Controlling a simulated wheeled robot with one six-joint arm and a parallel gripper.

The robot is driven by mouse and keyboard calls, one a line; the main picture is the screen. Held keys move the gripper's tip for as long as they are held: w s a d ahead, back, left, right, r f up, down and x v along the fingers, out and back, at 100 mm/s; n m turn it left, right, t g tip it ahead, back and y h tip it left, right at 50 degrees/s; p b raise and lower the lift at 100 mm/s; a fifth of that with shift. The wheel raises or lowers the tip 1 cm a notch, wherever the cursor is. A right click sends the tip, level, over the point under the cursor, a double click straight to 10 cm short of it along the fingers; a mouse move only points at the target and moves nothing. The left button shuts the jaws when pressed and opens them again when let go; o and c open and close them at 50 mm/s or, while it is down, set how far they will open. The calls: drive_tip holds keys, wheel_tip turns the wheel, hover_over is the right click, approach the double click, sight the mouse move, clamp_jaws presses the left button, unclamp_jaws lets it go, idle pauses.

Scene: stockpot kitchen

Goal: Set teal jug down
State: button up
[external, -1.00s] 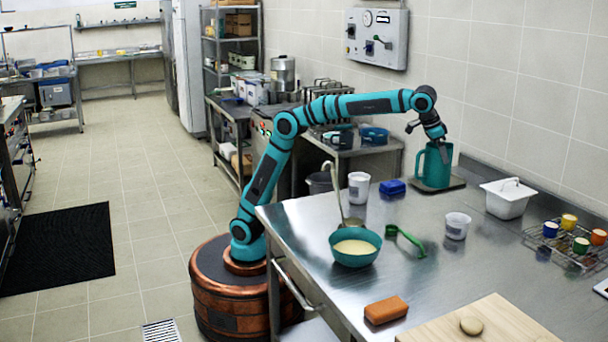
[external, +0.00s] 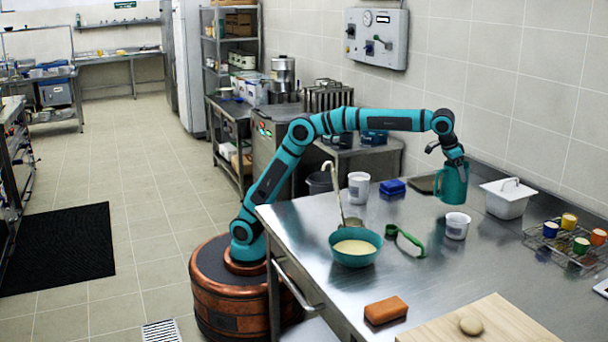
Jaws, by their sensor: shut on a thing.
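The teal jug (external: 453,187) hangs upright from my gripper (external: 455,163) at the back of the steel table (external: 310,222). My gripper is shut on the jug near its top, with the fingers partly hidden. The dark mat (external: 424,184) lies bare to the left of the jug.
A white lidded container (external: 507,198) is right of the jug, a white cup (external: 456,226) just below it. A blue box (external: 392,187), teal bowl (external: 355,257) with a ladle, green utensil (external: 406,240) and rack of small cups (external: 572,245) share the table.

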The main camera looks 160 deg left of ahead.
sight(455, 181)
drive_tip(key=shift+f, duration=2.25)
drive_tip(key=o, duration=1.7)
drive_tip(key=shift+f, duration=0.1)
drive_tip(key=v, duration=1.2)
drive_tip(key=shift+s+d, duration=0.1)
